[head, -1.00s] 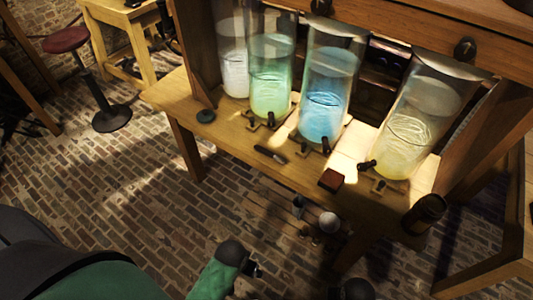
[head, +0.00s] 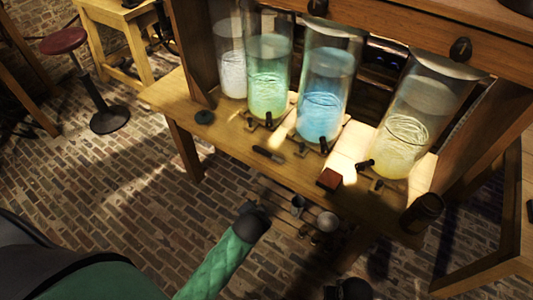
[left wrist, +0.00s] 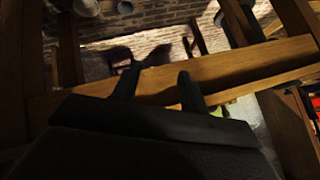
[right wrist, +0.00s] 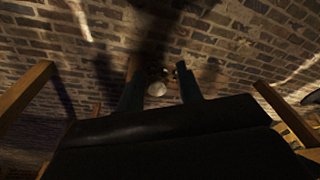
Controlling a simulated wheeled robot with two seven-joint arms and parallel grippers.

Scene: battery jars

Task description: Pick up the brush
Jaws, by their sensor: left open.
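On the wooden bench in the head view lies a small, slim dark item (head: 268,154) near the front edge, probably the brush; it is too small to be sure. A reddish block with a dark side (head: 329,180) lies to its right. My left gripper (head: 257,211) appears low in front of the bench, below the slim item in the picture and apart from it. In the left wrist view its fingers (left wrist: 156,78) are spread with nothing between them. In the right wrist view my right gripper (right wrist: 159,78) has its fingers apart, facing the brick floor.
Several tall glass jars stand along the bench (head: 228,153), holding white, green, blue (head: 320,115) and yellow (head: 404,135) contents. A dark cylinder (head: 422,213) is at the bench's right end. Metal cups (head: 327,221) show below the front edge. A red stool (head: 64,41) stands left.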

